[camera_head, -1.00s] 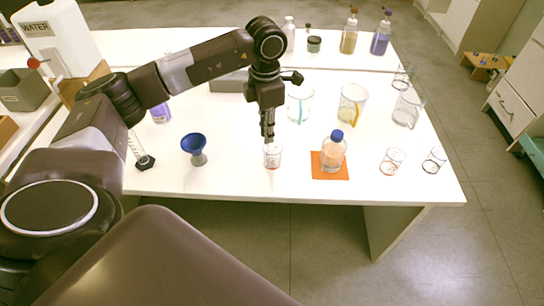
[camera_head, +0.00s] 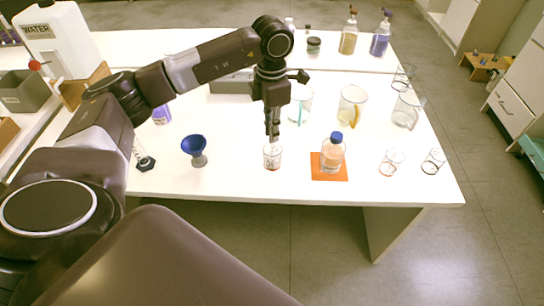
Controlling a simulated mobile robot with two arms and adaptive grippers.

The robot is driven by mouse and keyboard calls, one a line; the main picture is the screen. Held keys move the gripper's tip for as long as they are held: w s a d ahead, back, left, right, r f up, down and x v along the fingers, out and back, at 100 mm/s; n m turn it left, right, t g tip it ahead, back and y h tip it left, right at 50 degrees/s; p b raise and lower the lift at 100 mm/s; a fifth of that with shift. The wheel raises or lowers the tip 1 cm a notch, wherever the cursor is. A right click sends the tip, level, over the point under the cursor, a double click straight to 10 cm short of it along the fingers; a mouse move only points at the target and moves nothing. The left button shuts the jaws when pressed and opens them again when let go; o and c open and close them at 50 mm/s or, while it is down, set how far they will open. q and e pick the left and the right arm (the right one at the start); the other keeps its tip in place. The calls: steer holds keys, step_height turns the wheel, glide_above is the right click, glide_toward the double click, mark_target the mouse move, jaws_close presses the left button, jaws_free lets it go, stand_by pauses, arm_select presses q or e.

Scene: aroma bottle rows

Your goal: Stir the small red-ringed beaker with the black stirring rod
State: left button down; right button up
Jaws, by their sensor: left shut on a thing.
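A small clear beaker (camera_head: 272,160) with reddish marks low on its wall stands upright near the front middle of the table in the head view. My left gripper (camera_head: 272,131) points down directly above its mouth. It is shut on the dark, thin stirring rod, which is hard to tell apart from the dark fingers. How deep the rod's lower end reaches into the beaker is too small to tell. My right gripper is not in view.
A blue-capped bottle (camera_head: 333,155) stands on an orange mat (camera_head: 328,175) to the right. A blue funnel-shaped cup (camera_head: 195,147) stands to the left. Two small ringed beakers (camera_head: 390,163) (camera_head: 433,162) stand farther right. Larger beakers (camera_head: 351,106) stand behind.

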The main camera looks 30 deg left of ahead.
arm_select(q)
steer(key=shift+r+p, duration=2.6)
steer(key=shift+r, duration=1.6)
